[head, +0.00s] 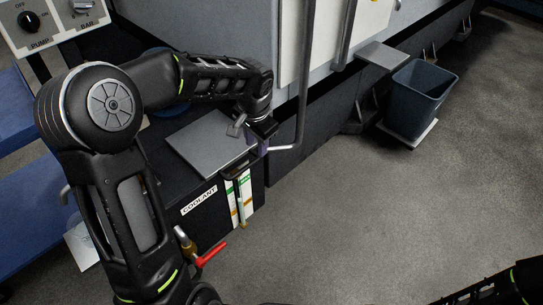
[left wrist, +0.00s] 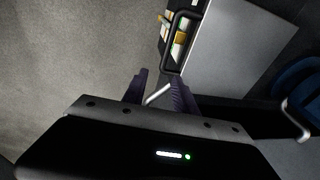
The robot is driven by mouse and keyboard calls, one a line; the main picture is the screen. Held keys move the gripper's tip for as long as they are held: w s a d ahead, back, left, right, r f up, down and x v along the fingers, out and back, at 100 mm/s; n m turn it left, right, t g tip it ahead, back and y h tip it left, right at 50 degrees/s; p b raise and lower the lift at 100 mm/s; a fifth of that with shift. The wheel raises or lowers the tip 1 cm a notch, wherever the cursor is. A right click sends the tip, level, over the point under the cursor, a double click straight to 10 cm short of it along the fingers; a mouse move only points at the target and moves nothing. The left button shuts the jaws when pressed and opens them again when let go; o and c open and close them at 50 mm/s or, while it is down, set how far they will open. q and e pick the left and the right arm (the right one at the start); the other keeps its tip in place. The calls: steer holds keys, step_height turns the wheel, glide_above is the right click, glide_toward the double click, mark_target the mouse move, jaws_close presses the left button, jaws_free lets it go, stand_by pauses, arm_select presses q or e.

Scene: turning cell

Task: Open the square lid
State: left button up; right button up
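The square lid (head: 208,142) is a flat grey plate on top of the dark coolant tank. It lies flat and looks shut. In the left wrist view, the lid (left wrist: 235,48) fills the upper right, with a black loop handle (left wrist: 167,43) at its edge. My left gripper (head: 262,146) is beside the lid's right edge, near that handle. In the left wrist view, its two dark purple fingers (left wrist: 158,92) stand apart. A pale bar end shows between them; I cannot tell whether they touch it. My right arm shows only at the lower right; its gripper is out of view.
A vertical grey bar (head: 303,85) on the machine front bends toward my left gripper, close to it. The tank front carries a COOLANT label (head: 199,200) and a level gauge (head: 239,200). A red-handled valve (head: 211,254) sits low. A bin (head: 418,97) stands right; floor is clear.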

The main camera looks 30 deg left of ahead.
mark_target(244, 168)
arm_select(q)
steer(key=s, duration=0.1)
steer(key=a+g, duration=0.1)
steer(key=s, duration=0.1)
steer(key=shift+s+a+g+y, duration=0.25)
steer(key=shift+s+g+y, duration=0.05)
steer(key=shift+s+y, duration=0.1)
steer(key=f+b, duration=0.1)
steer(key=f, duration=0.1)
steer(key=a+f+b, duration=0.1)
steer(key=f, duration=0.2)
steer(key=f+b, duration=0.1)
steer(key=f, duration=0.1)
steer(key=shift+w+a+f, duration=0.15)
steer(key=shift+w+f, duration=0.1)
steer(key=shift+f, duration=0.1)
jaws_close()
stand_by(1.0)
